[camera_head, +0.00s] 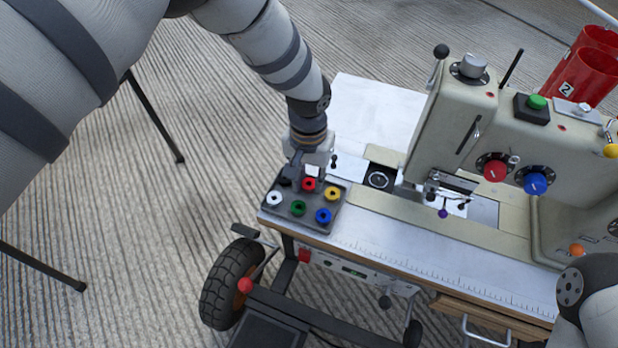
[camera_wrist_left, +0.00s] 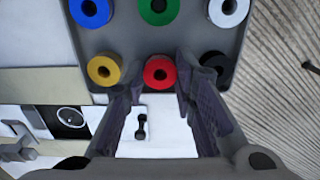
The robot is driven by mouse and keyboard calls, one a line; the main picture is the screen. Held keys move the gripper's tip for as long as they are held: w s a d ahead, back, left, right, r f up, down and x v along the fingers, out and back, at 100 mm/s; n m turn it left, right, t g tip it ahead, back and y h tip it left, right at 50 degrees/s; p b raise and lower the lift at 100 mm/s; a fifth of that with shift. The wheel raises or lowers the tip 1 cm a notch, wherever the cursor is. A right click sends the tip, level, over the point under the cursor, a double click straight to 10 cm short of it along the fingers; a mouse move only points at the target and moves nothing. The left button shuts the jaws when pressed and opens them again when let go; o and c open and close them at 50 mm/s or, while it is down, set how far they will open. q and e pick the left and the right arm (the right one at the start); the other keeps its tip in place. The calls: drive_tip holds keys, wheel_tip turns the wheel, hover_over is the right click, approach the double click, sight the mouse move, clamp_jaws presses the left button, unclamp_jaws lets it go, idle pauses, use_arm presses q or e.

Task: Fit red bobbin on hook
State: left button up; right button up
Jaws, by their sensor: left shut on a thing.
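The red bobbin (camera_head: 309,184) sits in the grey bobbin tray (camera_head: 288,228) at the left end of the sewing machine table. My left gripper (camera_head: 305,176) reaches down over the tray's far row. In the left wrist view the red bobbin (camera_wrist_left: 160,72) is between my fingertips (camera_wrist_left: 161,74), which are shut on it. It still appears level with its neighbours in the tray. The sewing machine (camera_head: 452,115) has several small knobs and ball-ended pins; I cannot tell which part is the hook. My right gripper is out of view.
Yellow (camera_head: 333,193), blue (camera_head: 323,215), green (camera_head: 298,207), white (camera_head: 274,198) and black (camera_wrist_left: 214,68) bobbins crowd the tray. Red cylinders (camera_head: 585,65) stand at the machine's upper right. The table's white top (camera_head: 375,115) is clear behind the tray. My right arm shows at lower right.

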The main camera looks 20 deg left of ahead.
use_arm(q)
drive_tip(key=shift+f, duration=0.1)
drive_tip(key=shift+f, duration=0.15)
drive_tip(key=o, duration=0.6)
drive_tip(key=shift+c, duration=0.2)
wheel_tip(320, 180, up, 13)
drive_tip(key=p, duration=0.2)
drive_tip(key=shift+f+p, duration=0.2)
drive_tip(key=shift+p, duration=0.2)
